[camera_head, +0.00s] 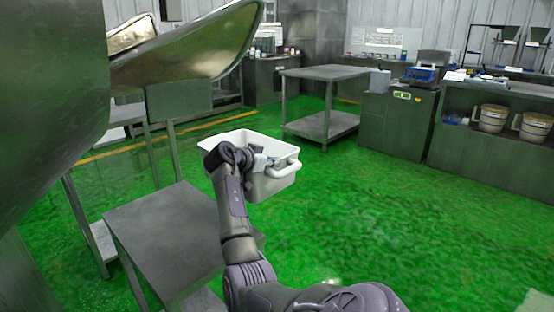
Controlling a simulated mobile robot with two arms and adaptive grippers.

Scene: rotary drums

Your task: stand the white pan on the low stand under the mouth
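The white pan (238,138) is a deep rectangular tub with a looped handle at its right end. It hangs roughly level beyond the right far corner of the low stand (160,232), with no support visible beneath it. My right gripper (264,161) is at the pan's near side and appears shut on its rim or near handle; the exact contact is hidden by the gripper. The low stand has a bare grey metal top. The flared metal mouth (190,50) of the drum is above and beyond the stand. My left gripper is not in view.
The large drum body (50,110) fills the left side, with metal frame legs (158,150) beside the stand. A grey metal table (325,73) stands beyond the pan. Cabinets (395,122) and two buckets (492,118) are at right. Green floor is open at centre right.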

